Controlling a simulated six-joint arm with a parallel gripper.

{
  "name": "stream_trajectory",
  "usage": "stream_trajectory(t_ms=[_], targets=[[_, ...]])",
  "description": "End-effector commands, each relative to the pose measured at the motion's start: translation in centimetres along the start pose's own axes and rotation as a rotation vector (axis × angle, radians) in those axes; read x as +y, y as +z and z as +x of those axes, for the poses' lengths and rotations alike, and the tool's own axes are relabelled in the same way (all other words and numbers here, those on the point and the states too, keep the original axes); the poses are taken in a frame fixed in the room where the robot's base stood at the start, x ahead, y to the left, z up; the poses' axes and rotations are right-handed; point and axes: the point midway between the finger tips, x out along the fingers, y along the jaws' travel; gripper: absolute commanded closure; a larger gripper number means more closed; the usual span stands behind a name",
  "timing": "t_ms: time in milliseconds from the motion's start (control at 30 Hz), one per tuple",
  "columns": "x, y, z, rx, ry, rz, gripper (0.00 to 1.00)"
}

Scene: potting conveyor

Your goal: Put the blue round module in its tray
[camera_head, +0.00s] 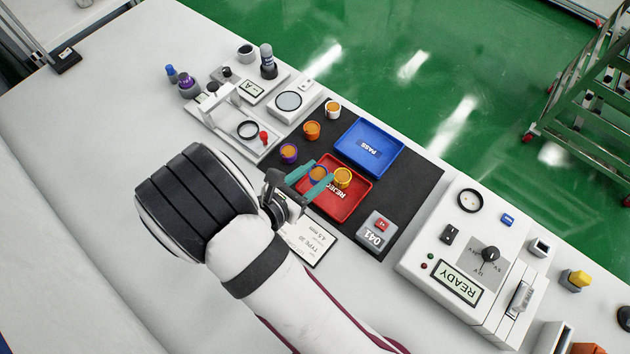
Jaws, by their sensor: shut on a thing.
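My gripper (320,173) has teal fingers shut on a round module (318,172) with an orange top and a bluish rim. The fingers hide part of its side. The held module appears over the left part of the red REJECT tray (334,213); I cannot tell whether it touches the tray floor. A yellow round module (343,178) is right beside it, in the red tray. The blue PASS tray (379,165) lies behind the red one and is empty.
Purple (289,153), orange (312,131) and white (333,110) round modules stand in a row on the dark mat left of the trays. A grey box marked 041 (375,234) is at front right. A READY tester (459,283) stands further right. A fixture (222,107) is at left.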

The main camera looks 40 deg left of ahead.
Motion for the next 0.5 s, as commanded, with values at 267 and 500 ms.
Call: stream_trajectory(t_ms=[267,500], targets=[[0.4,-4.0,1.4,0.001,-0.003,-0.003,1.0],[0.5,-4.1,1.5,0.001,-0.002,0.0,1.0]])
